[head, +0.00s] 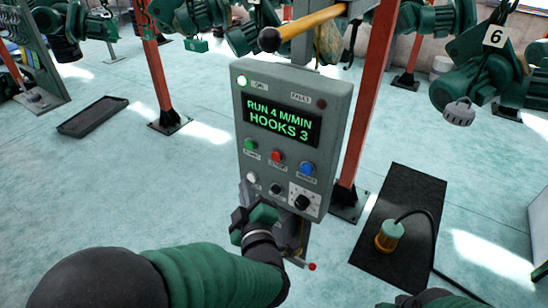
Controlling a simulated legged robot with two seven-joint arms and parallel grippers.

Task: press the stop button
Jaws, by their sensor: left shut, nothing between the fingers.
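A grey control box (338,125) stands upright on a post in the middle of the head view. Its display (281,120) reads "RUN 4 M/MIN HOOKS 3". A red button (277,156) sits between a green button (250,144) and a blue button (307,168); the label under the red one is too small to read surely. My left gripper (259,213) is shut and empty. It is in front of the box's lower edge, below the red button and apart from it.
Below the coloured buttons are a white button (251,177), a black button (275,188) and a rotary knob (303,202). A yellow bar (305,26) juts out above the box. A red post (368,95) stands behind. A black mat (402,225) lies at right.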

